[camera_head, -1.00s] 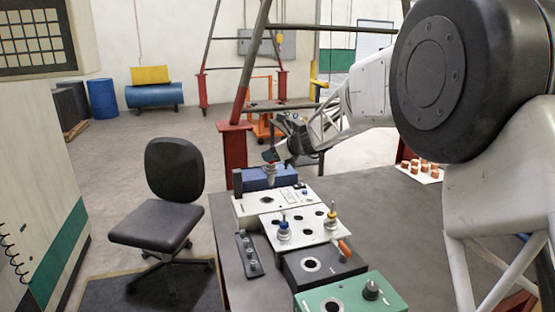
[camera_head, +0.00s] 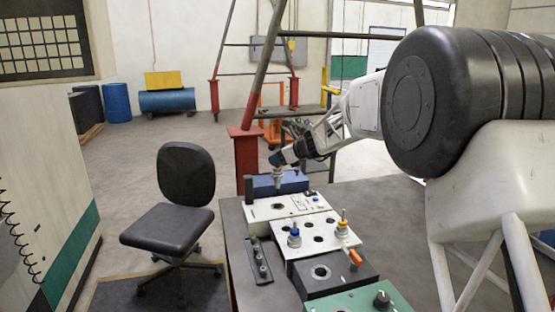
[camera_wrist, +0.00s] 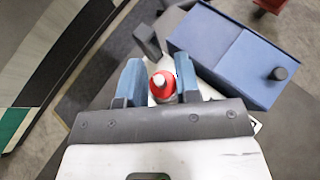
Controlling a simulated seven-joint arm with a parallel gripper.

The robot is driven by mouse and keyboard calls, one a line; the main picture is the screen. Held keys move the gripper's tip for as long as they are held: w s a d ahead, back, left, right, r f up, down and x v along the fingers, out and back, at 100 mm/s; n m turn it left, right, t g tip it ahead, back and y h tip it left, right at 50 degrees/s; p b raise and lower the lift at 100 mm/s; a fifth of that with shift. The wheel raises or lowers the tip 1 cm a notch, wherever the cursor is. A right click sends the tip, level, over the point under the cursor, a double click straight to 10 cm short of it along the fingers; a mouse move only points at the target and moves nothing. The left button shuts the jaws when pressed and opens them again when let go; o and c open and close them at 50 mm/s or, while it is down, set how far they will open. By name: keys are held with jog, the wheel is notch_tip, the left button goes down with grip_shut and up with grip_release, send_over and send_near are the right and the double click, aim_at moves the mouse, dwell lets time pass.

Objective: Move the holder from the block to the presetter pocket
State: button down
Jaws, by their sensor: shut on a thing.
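My gripper (camera_head: 277,160) is shut on a holder (camera_head: 279,179), with its blue fingers on either side. In the wrist view the holder's round red top (camera_wrist: 162,84) shows between the fingertips; its lower end is hidden there. In the head view the holder hangs roughly upright above the rear white panel (camera_head: 262,214), near a dark round hole (camera_head: 277,206). A gap seems to remain beneath it. The white block (camera_head: 303,252) in front has several holes and carries a blue-collared holder (camera_head: 294,236) and a yellow-collared holder (camera_head: 342,227). I cannot tell which hole is the presetter pocket.
A blue box (camera_head: 293,181) stands close behind the held holder; it also shows in the wrist view (camera_wrist: 235,60). A dark block with a ringed hole (camera_head: 335,280), an orange handle (camera_head: 355,258) and a green box (camera_head: 350,304) lie nearer. A dark rack (camera_head: 258,262) sits left.

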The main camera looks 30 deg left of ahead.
aim_at(278, 188)
jog(key=shift+f, duration=6.05)
jog(key=c, duration=0.8)
grip_release()
jog(key=shift+f, duration=0.15)
jog(key=shift+o, duration=0.2)
jog(key=shift+d, duration=0.15)
jog(key=v, duration=0.7)
jog(key=shift+d+r, duration=0.25)
